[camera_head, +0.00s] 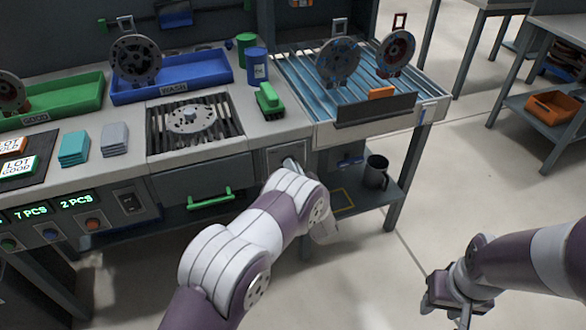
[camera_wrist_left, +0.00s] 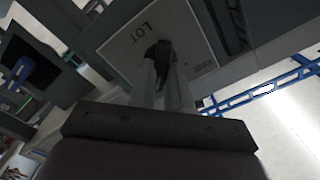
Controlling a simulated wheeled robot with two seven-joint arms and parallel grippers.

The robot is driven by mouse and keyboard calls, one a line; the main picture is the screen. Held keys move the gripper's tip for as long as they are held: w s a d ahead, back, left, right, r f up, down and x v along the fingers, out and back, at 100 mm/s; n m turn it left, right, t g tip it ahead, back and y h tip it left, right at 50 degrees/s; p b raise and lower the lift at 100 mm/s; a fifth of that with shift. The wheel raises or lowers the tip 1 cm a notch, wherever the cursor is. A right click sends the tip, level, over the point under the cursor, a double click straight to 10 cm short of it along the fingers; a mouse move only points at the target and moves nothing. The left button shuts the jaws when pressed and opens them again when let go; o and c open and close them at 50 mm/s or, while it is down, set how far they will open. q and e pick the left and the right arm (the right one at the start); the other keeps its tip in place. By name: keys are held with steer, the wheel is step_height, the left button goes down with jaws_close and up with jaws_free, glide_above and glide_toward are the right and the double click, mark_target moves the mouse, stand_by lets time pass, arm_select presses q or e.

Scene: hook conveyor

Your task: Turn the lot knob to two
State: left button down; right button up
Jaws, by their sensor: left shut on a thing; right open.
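The lot knob (camera_wrist_left: 158,50) is a dark knob on a pale plate (camera_wrist_left: 124,42) marked LOT, seen in the left wrist view. A second small label sits near the plate's lower right corner; its text is hard to read. My left gripper (camera_wrist_left: 161,72) is shut on the knob, one finger on each side. In the head view the plate (camera_head: 275,157) shows on the bench front, and my left wrist and arm hide most of the gripper and the knob. The knob's exact pointing is unclear. My right gripper (camera_head: 458,305) is open and empty, low over the floor at right.
Above the knob are a grey bench with a green brush (camera_head: 269,101) and a blue slatted rack (camera_head: 300,84) with hook discs. A green drawer handle (camera_head: 211,198) is left of my arm. A dark mug (camera_head: 376,173) stands on the lower shelf.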

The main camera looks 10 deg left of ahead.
arm_select(q)
steer(key=c, duration=1.1)
jaws_free()
steer(key=p+v, duration=0.1)
steer(key=v, duration=1.1)
steer(key=shift+s+d+p, duration=0.25)
steer(key=shift+s+p, duration=0.05)
steer(key=shift+p, duration=0.05)
